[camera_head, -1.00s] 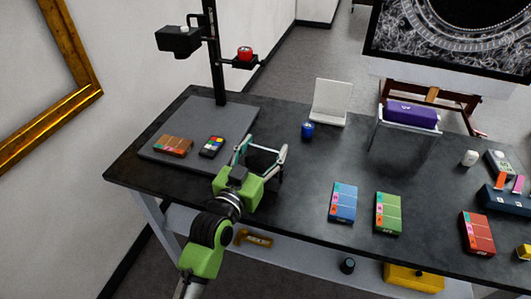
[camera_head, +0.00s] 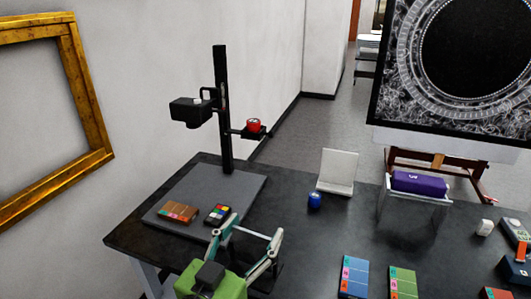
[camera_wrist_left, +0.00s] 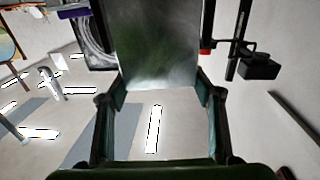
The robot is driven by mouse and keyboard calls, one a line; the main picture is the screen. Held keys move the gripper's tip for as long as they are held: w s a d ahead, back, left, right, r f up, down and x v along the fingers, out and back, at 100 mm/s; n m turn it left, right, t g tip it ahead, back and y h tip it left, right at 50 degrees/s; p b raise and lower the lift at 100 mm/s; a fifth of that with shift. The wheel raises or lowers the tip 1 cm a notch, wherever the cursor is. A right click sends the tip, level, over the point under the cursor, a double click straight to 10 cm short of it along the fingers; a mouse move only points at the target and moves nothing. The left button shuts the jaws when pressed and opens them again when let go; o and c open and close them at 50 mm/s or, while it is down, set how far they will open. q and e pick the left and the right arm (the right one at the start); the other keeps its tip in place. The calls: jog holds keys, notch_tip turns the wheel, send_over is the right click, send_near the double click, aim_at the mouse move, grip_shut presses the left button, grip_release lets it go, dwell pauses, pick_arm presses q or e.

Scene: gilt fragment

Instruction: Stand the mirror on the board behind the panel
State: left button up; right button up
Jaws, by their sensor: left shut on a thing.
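My left gripper (camera_head: 254,243) is in front of the grey board (camera_head: 240,184), at its near right corner. It is shut on the mirror (camera_wrist_left: 158,45), a shiny plate upright between the fingers in the left wrist view, with a blurred green reflection. In the head view the mirror is hard to make out, a dark area between the fingers. On the board lie a brown block with coloured marks (camera_head: 179,211), perhaps the panel, and a small colour chart (camera_head: 217,214). My right gripper is out of view.
A black column (camera_head: 222,120) stands at the board's back, carrying a camera (camera_head: 191,111) and a red object (camera_head: 253,126). A white angled stand (camera_head: 338,172) and a blue jar (camera_head: 314,200) are to the right. The board's right part is clear.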

pick_arm(q)
jog(key=s+a+f+n+y, duration=0.1)
jog(key=a+f+n+y, duration=0.1)
jog(key=a, duration=0.5)
jog(key=s+a+f+n+t+y, duration=0.1)
jog(key=a+f+y, duration=0.3)
jog(key=a, duration=0.4)
jog(key=shift+s+a+f+n+t+y, duration=0.2)
jog(key=shift+s+f+n+t+y, duration=0.1)
jog(key=shift+s+n+y, duration=0.45)
